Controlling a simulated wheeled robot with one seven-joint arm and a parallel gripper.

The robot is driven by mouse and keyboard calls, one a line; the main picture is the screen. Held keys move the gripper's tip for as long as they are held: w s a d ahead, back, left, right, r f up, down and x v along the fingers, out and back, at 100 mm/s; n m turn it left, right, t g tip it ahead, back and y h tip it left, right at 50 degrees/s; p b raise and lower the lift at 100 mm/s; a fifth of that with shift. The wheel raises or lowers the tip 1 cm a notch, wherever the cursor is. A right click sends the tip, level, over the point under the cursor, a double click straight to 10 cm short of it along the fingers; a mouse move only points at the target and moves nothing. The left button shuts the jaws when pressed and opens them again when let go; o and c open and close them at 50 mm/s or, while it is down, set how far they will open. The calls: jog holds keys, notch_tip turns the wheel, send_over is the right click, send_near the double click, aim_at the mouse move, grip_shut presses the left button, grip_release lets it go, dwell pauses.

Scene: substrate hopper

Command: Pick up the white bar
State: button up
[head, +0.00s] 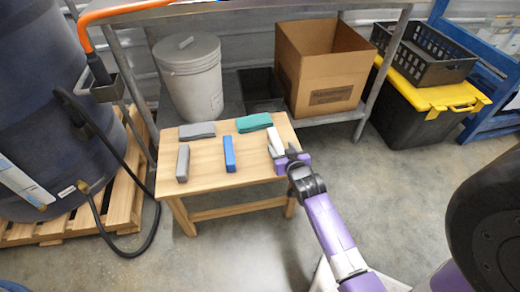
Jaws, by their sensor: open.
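The white bar (275,138) lies near the right end of a small wooden table (205,172), long side running away from me. My gripper (279,154) is at the table's right edge, at the near end of the white bar. Its jaws are open. The fingers and wrist hide the bar's near end. I cannot tell whether the fingers touch the bar or stand around it.
A blue bar (229,154), a green bar (254,122), and two grey bars (197,130) (183,163) lie on the same table. A shelf behind holds a white bucket (190,75) and a cardboard box (325,65). A dark barrel (50,110) stands left. Floor is clear at the front.

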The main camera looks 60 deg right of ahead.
aim_at(277, 142)
jog(key=shift+b+x, duration=0.45)
jog(key=shift+x, duration=0.65)
jog(key=shift+b+x, duration=1.2)
jog(key=shift+x, duration=1.6)
jog(key=shift+s+f, duration=0.15)
jog(key=shift+c, duration=0.5)
grip_shut()
